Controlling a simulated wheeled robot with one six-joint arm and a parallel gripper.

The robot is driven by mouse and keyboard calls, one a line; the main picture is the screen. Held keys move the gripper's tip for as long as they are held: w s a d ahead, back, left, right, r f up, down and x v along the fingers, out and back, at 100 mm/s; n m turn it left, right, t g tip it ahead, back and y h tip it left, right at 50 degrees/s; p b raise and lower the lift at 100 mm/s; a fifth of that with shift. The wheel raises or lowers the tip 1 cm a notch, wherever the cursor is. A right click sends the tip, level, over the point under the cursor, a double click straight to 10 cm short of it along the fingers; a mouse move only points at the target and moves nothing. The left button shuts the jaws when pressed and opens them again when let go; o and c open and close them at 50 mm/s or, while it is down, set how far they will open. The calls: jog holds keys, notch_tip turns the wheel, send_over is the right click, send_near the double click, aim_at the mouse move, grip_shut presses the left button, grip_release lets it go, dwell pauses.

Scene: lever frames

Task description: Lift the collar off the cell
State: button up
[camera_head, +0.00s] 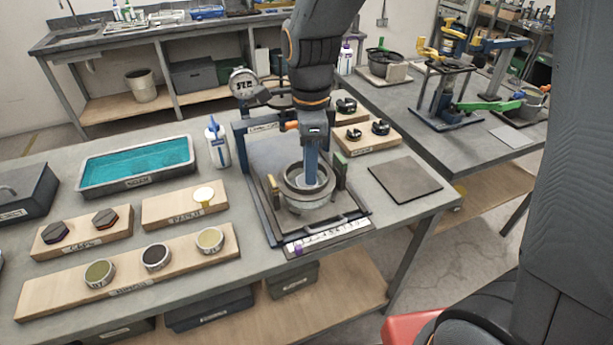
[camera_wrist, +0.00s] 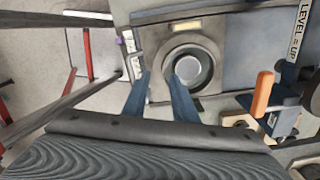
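The cell (camera_head: 300,205) is a round grey metal body on a framed base plate on the near table. A grey ring-shaped collar (camera_head: 287,187) sits around its top; the ring also shows in the wrist view (camera_wrist: 206,48), with a pale round centre (camera_wrist: 187,67) inside it. My gripper (camera_head: 311,183) points down at the cell from above. In the wrist view, its two blue fingers (camera_wrist: 160,77) are apart, near the ring's left side. I see nothing lifted between them. Whether the fingertips touch the ring is hidden.
A blue upright frame with a dial gauge (camera_head: 243,82) stands behind the cell. A white bottle (camera_head: 217,142) and a teal-filled tray (camera_head: 137,163) are to the left. A dark square mat (camera_head: 405,181) lies empty at right. An orange handle (camera_wrist: 263,94) is close by.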

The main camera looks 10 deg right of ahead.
aim_at(309, 189)
jog(key=shift+w+f+p, duration=0.15)
jog(key=shift+f+p, duration=0.4)
jog(key=shift+f, duration=0.95)
jog(key=shift+w+f+p, duration=0.15)
jog(key=shift+f+p, duration=0.35)
jog(key=shift+f, duration=0.95)
jog(key=shift+a, duration=0.1)
grip_shut()
